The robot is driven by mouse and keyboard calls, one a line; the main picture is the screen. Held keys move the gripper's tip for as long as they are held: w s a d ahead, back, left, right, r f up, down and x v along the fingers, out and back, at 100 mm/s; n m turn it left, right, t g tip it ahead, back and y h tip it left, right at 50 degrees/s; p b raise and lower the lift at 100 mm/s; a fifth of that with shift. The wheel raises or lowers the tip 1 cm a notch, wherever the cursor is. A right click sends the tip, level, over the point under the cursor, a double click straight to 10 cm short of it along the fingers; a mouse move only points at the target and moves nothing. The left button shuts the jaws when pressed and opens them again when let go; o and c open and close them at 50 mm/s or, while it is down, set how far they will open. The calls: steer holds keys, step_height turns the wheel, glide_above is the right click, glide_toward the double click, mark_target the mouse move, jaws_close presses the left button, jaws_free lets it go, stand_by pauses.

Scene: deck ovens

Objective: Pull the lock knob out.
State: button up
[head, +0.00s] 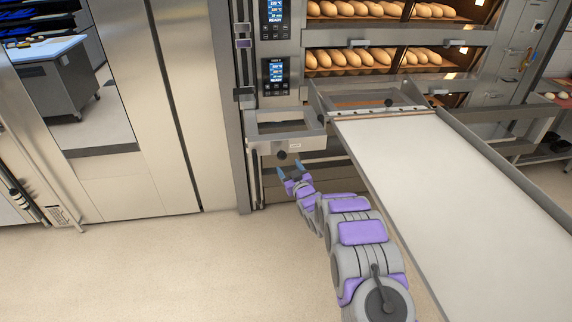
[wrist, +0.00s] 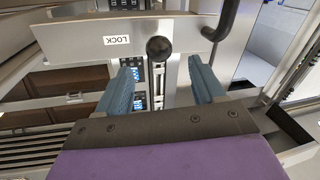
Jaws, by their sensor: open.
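The lock knob (wrist: 159,49) is a round black knob on a grey metal plate, beside a white label reading LOCK (wrist: 117,40) in the wrist view. In the head view the knob (head: 282,155) is a small dark ball below the front of a metal frame (head: 290,128). My gripper (wrist: 165,85) is open, with its two blue fingers apart and nothing between them. In the wrist view the knob lies just beyond the fingertips, between their lines. In the head view my gripper (head: 289,167) is just below the knob. I see no contact with it.
A long pale loader belt (head: 450,180) slopes to the right of my arm. Deck ovens with loaves (head: 365,57) stand behind. A black bent handle (wrist: 222,20) is right of the knob in the wrist view. The floor (head: 150,265) at left is clear.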

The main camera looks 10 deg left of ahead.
steer(key=p+v, duration=0.1)
steer(key=v, duration=1)
steer(key=shift+s+p, duration=0.15)
steer(key=shift+p, duration=0.25)
steer(key=shift+f, duration=0.1)
steer(key=s+d+r+m+g+h, duration=0.2)
steer(key=s+d+r+g+h, duration=0.1)
steer(key=d+r+h, duration=0.4)
steer(key=s+d+r+m+g+h, duration=0.15)
steer(key=s+d+r+g, duration=0.3)
steer(key=s+d, duration=0.55)
steer(key=s+r+m+g, duration=0.1)
steer(key=s+r+g, duration=0.1)
steer(key=s, duration=1.2)
steer(key=s+r+m+g, duration=0.1)
steer(key=s+g, duration=0.4)
steer(key=s, duration=1)
steer(key=s+r+m+g, duration=0.2)
steer(key=s+r+g, duration=0.1)
steer(key=s, duration=1.1)
steer(key=shift+s+r, duration=0.2)
steer(key=shift+r, duration=0.25)
steer(key=shift+d, duration=0.15)
steer(key=shift+c, duration=0.3)
